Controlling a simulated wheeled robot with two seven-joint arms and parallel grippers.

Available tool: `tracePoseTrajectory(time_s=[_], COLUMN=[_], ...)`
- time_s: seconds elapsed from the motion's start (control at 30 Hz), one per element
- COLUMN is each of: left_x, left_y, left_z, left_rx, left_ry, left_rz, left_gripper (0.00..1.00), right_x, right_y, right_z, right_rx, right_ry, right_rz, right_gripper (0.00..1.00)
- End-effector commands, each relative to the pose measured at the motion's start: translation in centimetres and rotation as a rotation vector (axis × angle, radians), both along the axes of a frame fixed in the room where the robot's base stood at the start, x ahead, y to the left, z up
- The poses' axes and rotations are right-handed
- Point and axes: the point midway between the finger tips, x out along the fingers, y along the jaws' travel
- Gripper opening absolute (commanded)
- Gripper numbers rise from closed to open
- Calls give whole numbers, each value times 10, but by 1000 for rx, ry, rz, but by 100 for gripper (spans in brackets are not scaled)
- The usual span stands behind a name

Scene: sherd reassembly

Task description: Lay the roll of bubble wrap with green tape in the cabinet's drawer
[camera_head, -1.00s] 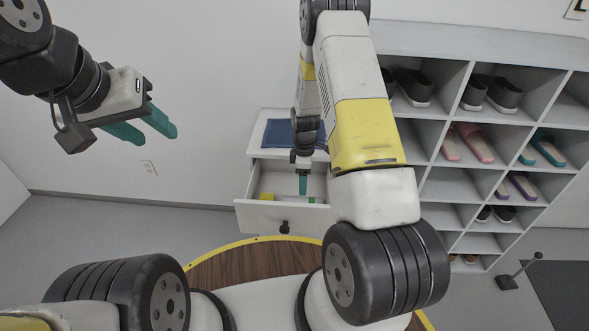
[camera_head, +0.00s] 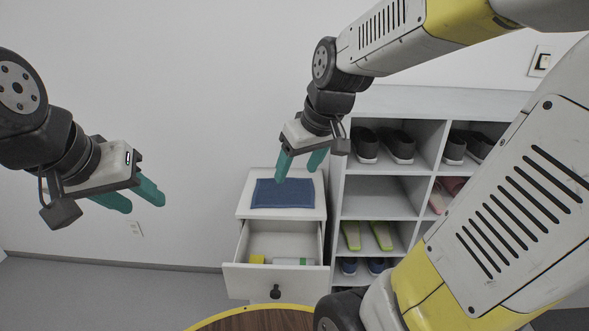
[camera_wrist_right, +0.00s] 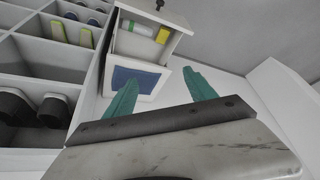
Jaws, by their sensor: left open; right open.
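The white cabinet's drawer (camera_head: 243,278) is pulled open. The roll of bubble wrap (camera_head: 290,261), pale with a green band, lies in the drawer on the right side. It also shows in the right wrist view (camera_wrist_right: 141,29), lying in the drawer. My right gripper (camera_head: 300,167) is open and empty above the cabinet top, higher than the drawer and apart from the roll. My left gripper (camera_head: 142,203) is open and empty in front of the wall at the left, far from the cabinet.
A yellow block (camera_head: 257,259) lies in the drawer left of the roll. A blue mat (camera_head: 283,193) lies on the cabinet top. A shoe rack (camera_head: 384,198) with several pairs of shoes stands close on the right. A round wooden surface (camera_head: 250,321) with a yellow edge is in front.

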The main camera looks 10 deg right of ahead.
Motion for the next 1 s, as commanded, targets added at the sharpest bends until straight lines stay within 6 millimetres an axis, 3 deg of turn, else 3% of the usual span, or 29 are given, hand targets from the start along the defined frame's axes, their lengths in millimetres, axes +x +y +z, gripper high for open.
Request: tracePoseTrajectory(time_s=[0.1,0.2,0.33,1.0], left_x=[0,0,0,0], left_y=[0,0,0,0], left_z=[0,0,0,0], left_rx=[0,0,0,0], left_ry=[0,0,0,0], left_rz=[0,0,0,0], left_gripper=[43,43,43,43], right_x=[-41,-66,-85,-91], right_y=[2,4,5,5], right_z=[22,30,33,34], right_rx=[63,106,141,154], right_ry=[-46,-65,-79,-82], right_rz=[-106,-176,-232,-250], right_gripper=[65,65,65,65])
